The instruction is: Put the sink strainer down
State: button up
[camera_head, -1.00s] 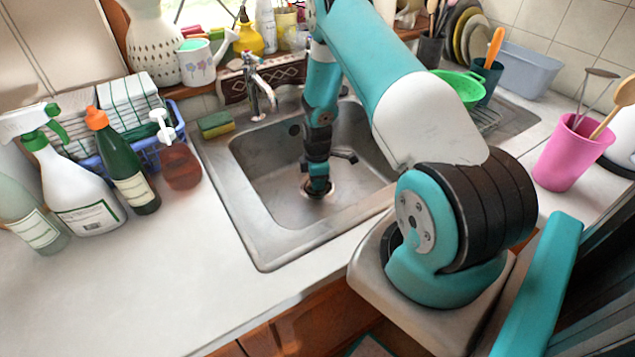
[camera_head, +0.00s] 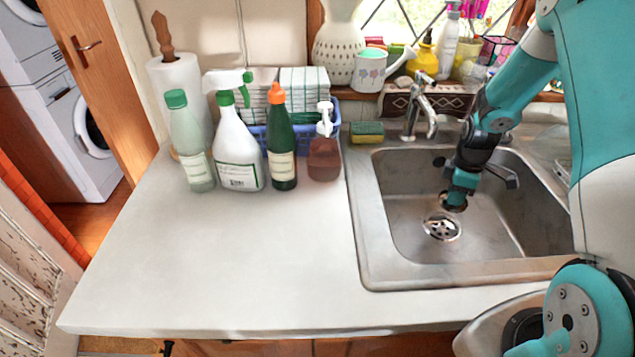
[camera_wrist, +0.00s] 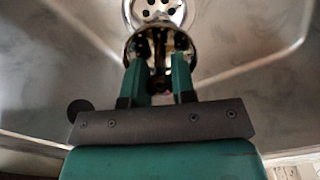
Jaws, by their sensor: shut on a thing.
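My gripper (camera_head: 456,204) hangs over the sink basin (camera_head: 400,200), pointing down. In the wrist view its two green fingers (camera_wrist: 158,68) are shut on the sink strainer (camera_wrist: 188,46), a small round shiny metal piece with holes. The fingers hide part of the strainer. The drain (camera_head: 442,228), a round metal fitting with dark holes, lies in the sink floor just below and left of the gripper. It also shows beyond the strainer in the wrist view (camera_wrist: 153,10).
The faucet (camera_head: 418,110) rises behind the sink. A sponge (camera_head: 367,132) lies at the back left rim. A soap dispenser (camera_head: 324,150), green bottle (camera_head: 281,145), spray bottle (camera_head: 236,150) and pale bottle (camera_head: 189,145) stand left. The counter (camera_head: 230,260) in front of them is clear.

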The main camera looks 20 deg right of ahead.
jog(key=a+r+m+p, duration=0.1)
jog(key=a+r+p, duration=0.2)
jog(key=a, duration=0.6)
jog(key=s+a+r+m+p, duration=0.1)
jog(key=a+r+p, duration=0.3)
jog(key=a+r, duration=0.2)
jog(key=s+a+r+p, duration=0.1)
jog(key=a+r+p, duration=0.2)
jog(key=a, duration=0.8)
jog(key=shift+a+r+m, duration=0.15)
jog(key=shift+r+m, duration=0.05)
jog(key=shift+r, duration=0.45)
jog(key=shift+a+r+m, duration=0.15)
jog(key=shift+r+m, duration=0.05)
jog(key=shift+r, duration=0.4)
jog(key=a+r+n+b, duration=0.1)
jog(key=a+r+n, duration=0.3)
jog(key=a+n, duration=0.25)
notch_tip(320, 180, up, 9)
jog(key=n+b, duration=0.3)
jog(key=n, duration=1.2)
send_over(288, 257)
jog(key=shift+m, duration=0.25)
notch_tip(288, 257, down, 19)
jog(key=p, duration=0.3)
jog(key=shift+f, duration=0.1)
